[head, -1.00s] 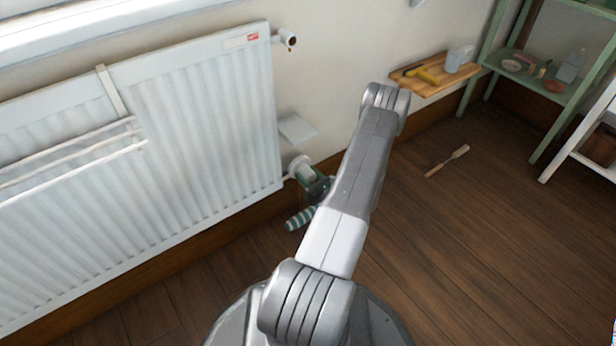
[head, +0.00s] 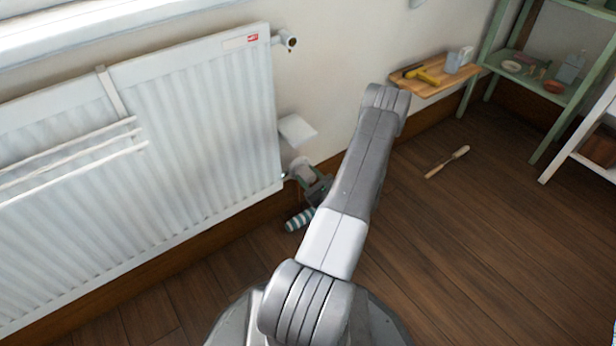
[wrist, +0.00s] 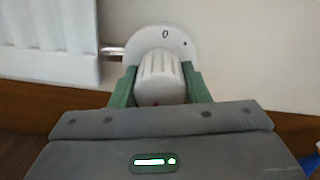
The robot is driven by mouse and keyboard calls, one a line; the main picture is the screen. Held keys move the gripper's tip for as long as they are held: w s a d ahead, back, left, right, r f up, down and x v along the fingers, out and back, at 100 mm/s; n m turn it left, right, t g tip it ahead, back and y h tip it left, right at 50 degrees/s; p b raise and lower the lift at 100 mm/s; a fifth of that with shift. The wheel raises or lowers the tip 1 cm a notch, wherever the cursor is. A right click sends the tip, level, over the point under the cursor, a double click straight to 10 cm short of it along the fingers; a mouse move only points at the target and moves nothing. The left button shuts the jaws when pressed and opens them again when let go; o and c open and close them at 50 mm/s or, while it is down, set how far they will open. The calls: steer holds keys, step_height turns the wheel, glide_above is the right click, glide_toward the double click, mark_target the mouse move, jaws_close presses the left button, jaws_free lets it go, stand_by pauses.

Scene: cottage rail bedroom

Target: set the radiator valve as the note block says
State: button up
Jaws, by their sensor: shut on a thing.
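The radiator valve's white ribbed knob (wrist: 160,76) is between the green fingers of my gripper (wrist: 160,90) in the wrist view, and the gripper is shut on it. Behind the knob is a round white dial plate (wrist: 182,40) with a "0" near the top and a dark dot to its right. The rest of the dial is hidden, and I cannot make out a pointer on the knob. In the head view the valve (head: 300,168) is at the radiator's lower right corner, partly hidden by my gripper. No readable note shows.
The white radiator (head: 200,120) fills the left. A white flat piece (head: 297,130) juts out above the valve. A striped thing (head: 299,219) is below it. A wooden shelf (head: 435,84) holds a yellow-handled tool. A brush-like stick (head: 447,162) lies on open floor.

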steer(key=o, duration=1)
steer(key=p+v, duration=0.4)
steer(key=v, duration=0.9)
steer(key=shift+s+d, duration=0.25)
steer(key=shift+s, duration=0.1)
steer(key=b+x, duration=0.4)
steer(key=x, duration=1)
steer(key=shift+s+d, duration=0.1)
